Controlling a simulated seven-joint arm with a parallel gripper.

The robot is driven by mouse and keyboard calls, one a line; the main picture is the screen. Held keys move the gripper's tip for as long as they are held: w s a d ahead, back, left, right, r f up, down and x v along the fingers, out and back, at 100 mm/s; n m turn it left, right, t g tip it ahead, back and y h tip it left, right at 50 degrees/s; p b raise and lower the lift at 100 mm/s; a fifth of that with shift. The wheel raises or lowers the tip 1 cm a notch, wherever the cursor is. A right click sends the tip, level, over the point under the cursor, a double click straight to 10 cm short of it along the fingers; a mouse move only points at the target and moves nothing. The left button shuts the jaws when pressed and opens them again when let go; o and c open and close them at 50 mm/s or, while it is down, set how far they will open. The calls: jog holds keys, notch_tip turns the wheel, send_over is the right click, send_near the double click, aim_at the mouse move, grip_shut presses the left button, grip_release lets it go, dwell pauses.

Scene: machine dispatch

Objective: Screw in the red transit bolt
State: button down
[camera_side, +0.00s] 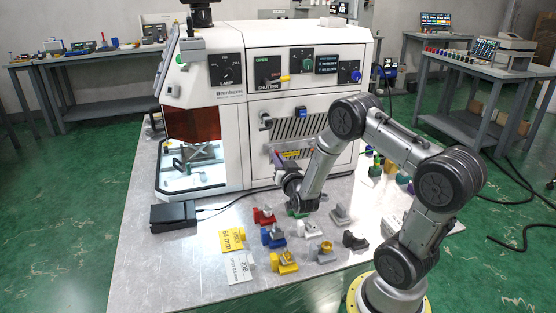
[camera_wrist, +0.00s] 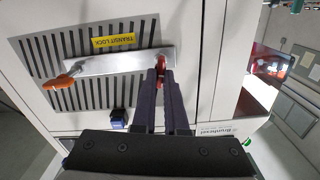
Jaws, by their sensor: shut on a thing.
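My gripper (camera_wrist: 163,72) is up against the front panel of the white machine (camera_side: 250,110). Its two dark fingers are shut on the red transit bolt (camera_wrist: 160,60), which sits at one end of a pale metal bar (camera_wrist: 115,62). The fingers hide part of the bolt, so I cannot tell how deep it sits. An orange-red handle (camera_wrist: 62,82) is at the bar's other end. A yellow TRANSIT LOCK label (camera_wrist: 113,41) is beside the bar, upside down in the wrist view. In the side view my gripper (camera_side: 280,164) is at the lower panel and the bolt is hard to make out.
A blue knob (camera_wrist: 118,117) sticks out of the panel near my fingers. Several coloured fixtures, including a red one (camera_side: 264,216) and a blue one (camera_side: 272,237), stand on the metal table (camera_side: 150,265) below. A black box (camera_side: 173,215) lies at the left.

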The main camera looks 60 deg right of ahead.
jog(key=shift+s+d+f+m, duration=0.1)
jog(key=shift+f+m, duration=0.05)
jog(key=shift+m, duration=4.65)
jog(key=c, duration=0.9)
grip_release()
jog(key=shift+c, duration=0.2)
jog(key=v, duration=1.4)
